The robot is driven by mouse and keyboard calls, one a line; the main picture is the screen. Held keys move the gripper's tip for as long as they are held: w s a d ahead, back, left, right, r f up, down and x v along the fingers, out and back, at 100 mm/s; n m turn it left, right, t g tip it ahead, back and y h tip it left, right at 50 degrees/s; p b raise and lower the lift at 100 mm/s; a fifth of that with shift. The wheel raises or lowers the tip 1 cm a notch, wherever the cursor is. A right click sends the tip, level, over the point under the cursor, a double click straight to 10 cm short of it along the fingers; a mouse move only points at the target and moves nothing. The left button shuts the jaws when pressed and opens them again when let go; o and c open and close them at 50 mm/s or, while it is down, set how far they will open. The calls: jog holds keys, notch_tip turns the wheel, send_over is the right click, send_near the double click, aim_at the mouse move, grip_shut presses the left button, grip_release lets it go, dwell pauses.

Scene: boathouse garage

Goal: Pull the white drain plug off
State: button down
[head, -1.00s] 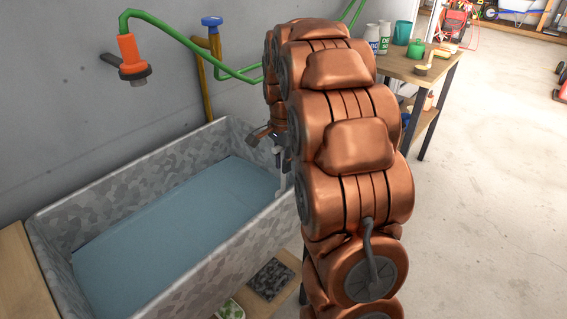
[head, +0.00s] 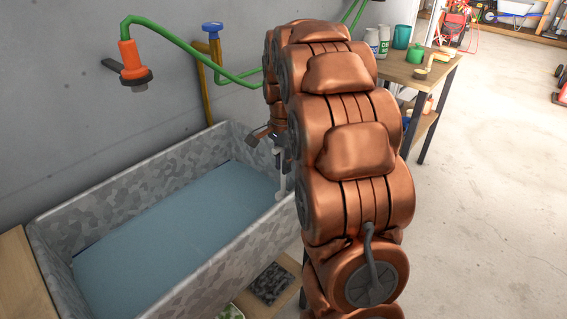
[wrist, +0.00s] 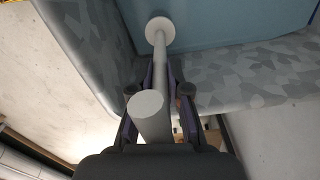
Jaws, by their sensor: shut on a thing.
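The white drain plug (wrist: 160,32) shows in the wrist view as a white rod with a round disc at its far end. My gripper (wrist: 155,92) is shut on the rod, with a dark finger on each side. The disc appears against the line where the water meets the basin wall; I cannot tell whether it touches either. In the head view a pale part of the plug (head: 282,180) shows below my gripper (head: 268,138), at the right end of the basin. My arm hides part of that end. Blue-grey water (head: 180,220) fills the speckled grey basin (head: 128,167).
A green hose with an orange nozzle (head: 130,60) hangs on the wall above the basin. A blue-handled tap (head: 212,28) stands behind it. A wooden table (head: 430,72) with bottles and cups is at the back right. The floor (head: 490,190) at right is clear.

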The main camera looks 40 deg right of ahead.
jog(key=shift+r+p, duration=1.2)
jog(key=shift+r, duration=2.25)
